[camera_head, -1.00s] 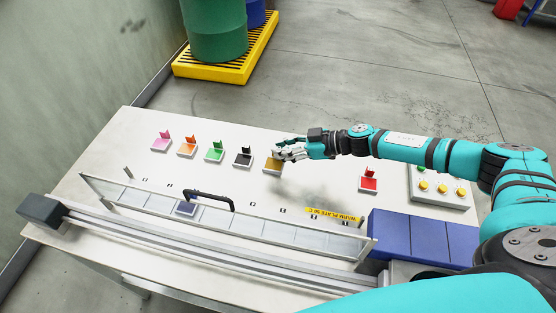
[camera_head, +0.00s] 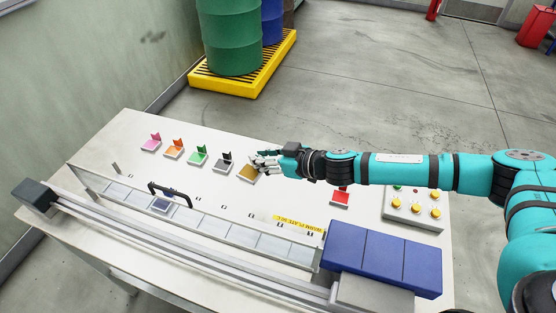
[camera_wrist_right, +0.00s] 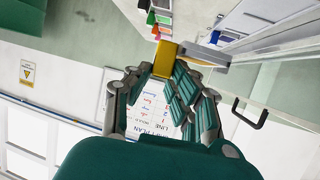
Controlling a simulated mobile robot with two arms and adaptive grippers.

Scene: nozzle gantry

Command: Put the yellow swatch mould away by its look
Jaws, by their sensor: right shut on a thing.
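My right gripper (camera_head: 266,163) is shut on the yellow swatch mould (camera_head: 247,173), a small mustard-yellow piece with a pale base. It sits at the right end of a row with pink (camera_head: 151,144), orange (camera_head: 173,151), green (camera_head: 197,157) and black (camera_head: 222,162) moulds. Whether it touches the table is hard to tell. In the right wrist view the yellow mould (camera_wrist_right: 165,60) is between the fingertips (camera_wrist_right: 170,76). A red mould (camera_head: 340,198) stands apart, right of the gripper. My left gripper is out of view.
A long clear-fronted trough (camera_head: 230,229) runs along the front, with a black handle (camera_head: 170,190) and a dark blue piece (camera_head: 161,205). A yellow warm-plate label (camera_head: 296,223) lies behind it. A blue box (camera_head: 382,257) and a button panel (camera_head: 414,210) stand at right.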

